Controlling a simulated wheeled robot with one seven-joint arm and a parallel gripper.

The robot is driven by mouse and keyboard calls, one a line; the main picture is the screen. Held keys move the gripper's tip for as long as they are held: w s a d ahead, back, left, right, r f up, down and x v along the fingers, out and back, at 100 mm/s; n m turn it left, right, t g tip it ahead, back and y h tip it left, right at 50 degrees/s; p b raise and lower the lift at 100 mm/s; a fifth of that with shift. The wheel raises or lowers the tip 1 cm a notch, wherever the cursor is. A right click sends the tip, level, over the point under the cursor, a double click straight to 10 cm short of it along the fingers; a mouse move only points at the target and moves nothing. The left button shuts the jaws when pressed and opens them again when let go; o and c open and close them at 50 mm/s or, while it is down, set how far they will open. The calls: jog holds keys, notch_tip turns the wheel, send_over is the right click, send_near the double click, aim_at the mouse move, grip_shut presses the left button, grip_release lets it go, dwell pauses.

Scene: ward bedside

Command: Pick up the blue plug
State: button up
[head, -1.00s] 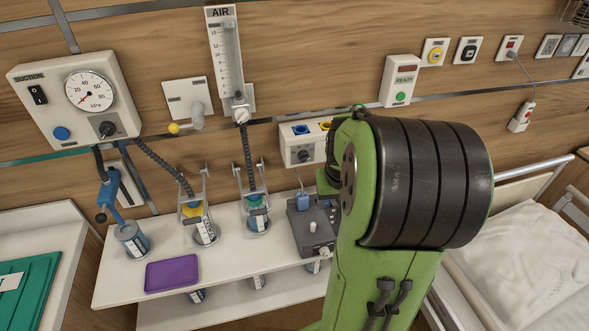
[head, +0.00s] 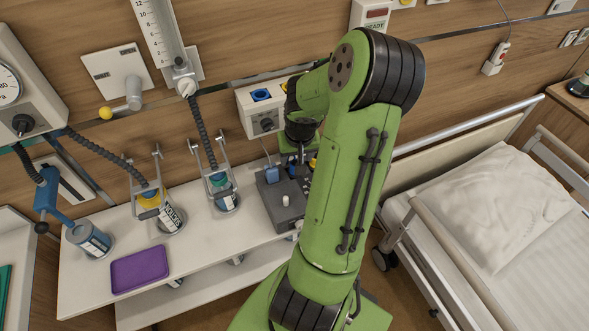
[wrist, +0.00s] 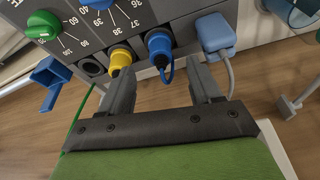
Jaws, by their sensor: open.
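The blue plug (wrist: 159,46) is round, with a dark blue strap loop hanging from it. In the wrist view it sits in the front of a grey unit, right of a yellow plug (wrist: 121,57). My gripper (wrist: 160,72) is open, with one finger on each side of the blue plug's line and nothing held between them. The left fingertip is close to the yellow plug; whether they touch I cannot tell. The right fingertip is below a pale blue block (wrist: 215,34) with a grey cable. In the head view my arm partly hides the unit (head: 283,205) and my gripper.
A green knob (wrist: 43,26) and a blue flap (wrist: 50,82) are at the wrist view's left. In the head view, a purple tray (head: 139,269) and several canisters stand on the white shelf (head: 85,290). A bed rail (head: 460,250) is at the right.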

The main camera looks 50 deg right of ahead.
jog(key=x, duration=0.4)
jog(key=shift+f+b, duration=0.35)
jog(key=shift+f, duration=0.1)
jog(key=shift+a+r, duration=0.1)
jog(key=shift+a, duration=0.05)
jog(key=shift+c, duration=0.3)
jog(key=c, duration=1.1)
